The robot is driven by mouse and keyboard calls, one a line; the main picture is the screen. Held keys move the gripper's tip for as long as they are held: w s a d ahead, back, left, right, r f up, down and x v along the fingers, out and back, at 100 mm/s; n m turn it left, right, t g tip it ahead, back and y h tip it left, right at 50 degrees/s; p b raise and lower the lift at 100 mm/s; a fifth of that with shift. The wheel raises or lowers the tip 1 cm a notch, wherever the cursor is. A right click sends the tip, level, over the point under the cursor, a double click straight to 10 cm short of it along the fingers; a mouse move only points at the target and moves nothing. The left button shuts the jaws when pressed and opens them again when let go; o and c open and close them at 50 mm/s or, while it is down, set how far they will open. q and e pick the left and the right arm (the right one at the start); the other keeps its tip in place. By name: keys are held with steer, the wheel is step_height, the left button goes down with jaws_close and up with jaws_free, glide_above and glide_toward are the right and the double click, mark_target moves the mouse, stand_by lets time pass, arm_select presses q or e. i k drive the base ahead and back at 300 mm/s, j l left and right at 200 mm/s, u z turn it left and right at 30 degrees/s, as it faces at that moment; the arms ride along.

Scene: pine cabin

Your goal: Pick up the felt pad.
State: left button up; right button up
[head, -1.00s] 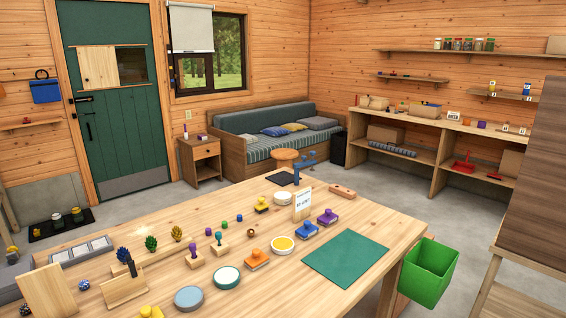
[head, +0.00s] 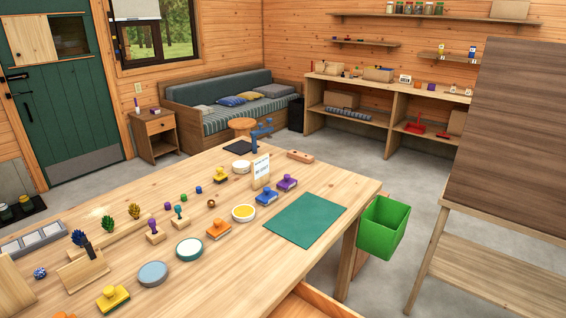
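A flat green sheet (head: 306,221) that looks like felt lies on the right part of the wooden table (head: 330,178), close to its right edge. Nothing rests on it. A smaller dark flat mat (head: 238,147) lies at the table's far end, beside a blue upright object (head: 262,133). I cannot tell for sure from this view which of the two is the felt pad. Neither of my grippers shows in the head view.
Stamps, among them a purple one (head: 287,183) and a blue one (head: 266,196), stand left of the green sheet. Round pads, one yellow (head: 243,213), lie nearby. A green bin (head: 383,228) hangs at the table's right side. A brown board (head: 520,140) stands farther right.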

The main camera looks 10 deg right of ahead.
mark_target(221, 228)
steer(key=l+z, duration=0.7)
steer(key=i+j, duration=0.05)
steer(key=j, duration=0.05)
